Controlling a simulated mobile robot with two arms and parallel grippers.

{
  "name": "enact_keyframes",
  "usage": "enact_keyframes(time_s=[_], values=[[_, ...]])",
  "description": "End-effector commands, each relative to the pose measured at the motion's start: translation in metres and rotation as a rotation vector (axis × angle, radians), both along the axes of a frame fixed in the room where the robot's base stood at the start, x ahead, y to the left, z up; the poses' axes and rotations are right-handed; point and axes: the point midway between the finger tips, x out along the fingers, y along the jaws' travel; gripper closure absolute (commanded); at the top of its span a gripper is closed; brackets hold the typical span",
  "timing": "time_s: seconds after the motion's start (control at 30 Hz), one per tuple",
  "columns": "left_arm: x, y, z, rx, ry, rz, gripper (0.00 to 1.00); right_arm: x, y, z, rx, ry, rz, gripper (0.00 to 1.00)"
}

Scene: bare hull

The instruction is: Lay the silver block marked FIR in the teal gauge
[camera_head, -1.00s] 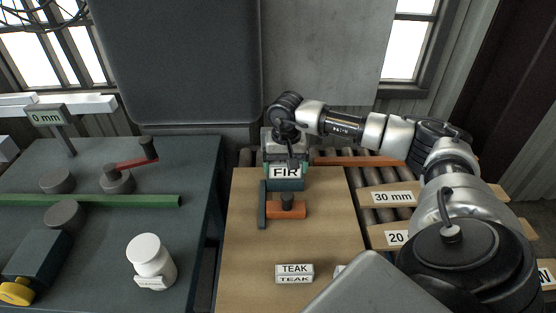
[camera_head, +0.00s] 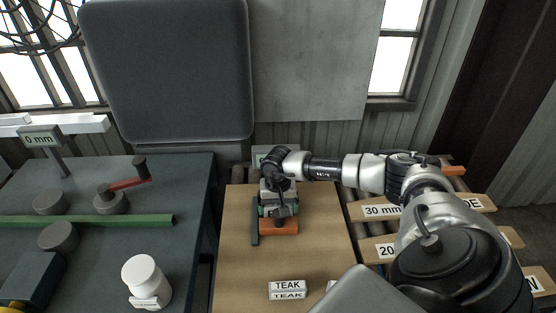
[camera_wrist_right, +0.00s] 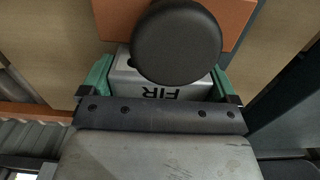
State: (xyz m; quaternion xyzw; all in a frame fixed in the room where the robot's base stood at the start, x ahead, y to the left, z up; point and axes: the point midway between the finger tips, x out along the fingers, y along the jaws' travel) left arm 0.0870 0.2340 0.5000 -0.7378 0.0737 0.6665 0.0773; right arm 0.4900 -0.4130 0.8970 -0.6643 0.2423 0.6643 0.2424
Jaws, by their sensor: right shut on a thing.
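My right gripper (camera_head: 277,208) is shut on the silver block marked FIR. In the right wrist view the block (camera_wrist_right: 160,88) sits between the green fingers, its lettering upside down. A dark blue-green bar (camera_head: 255,226), seemingly the side of the teal gauge, runs just left of the gripper. An orange block (camera_head: 280,228) with a black knob (camera_wrist_right: 177,42) lies beside the bar, directly in front of the held block. The knob hides part of the silver block. I cannot tell whether the silver block touches the gauge. My left gripper is not in view.
A white block marked TEAK (camera_head: 287,290) lies near the front of the wooden board (camera_head: 235,270). Labelled boards, one marked 30 mm (camera_head: 382,211), lie at right. The dark left table (camera_head: 110,250) holds a white jar (camera_head: 146,282), a green bar (camera_head: 90,221) and grey discs.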

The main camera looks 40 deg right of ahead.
Motion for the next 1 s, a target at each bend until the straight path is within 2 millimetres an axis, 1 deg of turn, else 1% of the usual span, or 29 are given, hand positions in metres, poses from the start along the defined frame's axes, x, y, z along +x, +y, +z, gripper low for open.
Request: enact_keyframes(time_s=[0.03, 0.17, 0.2, 0.27, 0.5, 0.63, 0.67, 0.77, 1.0], values=[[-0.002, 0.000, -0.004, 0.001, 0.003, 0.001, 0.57, 0.000, 0.000, -0.003, 0.000, -0.001, 0.000, 0.46], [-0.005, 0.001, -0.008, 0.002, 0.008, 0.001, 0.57, 0.000, 0.000, -0.006, 0.000, -0.001, 0.000, 0.46], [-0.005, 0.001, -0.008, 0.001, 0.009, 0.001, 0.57, 0.000, 0.000, -0.006, 0.000, 0.000, 0.000, 0.08], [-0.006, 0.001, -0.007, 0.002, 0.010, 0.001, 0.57, 0.000, 0.000, -0.005, 0.000, 0.000, 0.000, 0.00], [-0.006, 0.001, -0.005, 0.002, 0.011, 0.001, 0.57, 0.000, 0.000, -0.004, 0.000, 0.000, 0.000, 0.00], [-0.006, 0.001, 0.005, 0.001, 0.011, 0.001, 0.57, 0.000, 0.000, 0.006, 0.000, 0.000, 0.000, 0.00], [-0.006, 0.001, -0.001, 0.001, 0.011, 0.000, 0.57, 0.001, 0.000, 0.007, 0.000, -0.003, 0.000, 0.00], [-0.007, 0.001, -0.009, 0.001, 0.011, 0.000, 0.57, 0.001, -0.001, 0.024, 0.000, -0.005, 0.001, 0.00], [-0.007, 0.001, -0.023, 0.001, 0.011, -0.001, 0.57, 0.001, 0.000, 0.078, 0.000, -0.005, 0.002, 0.00]])
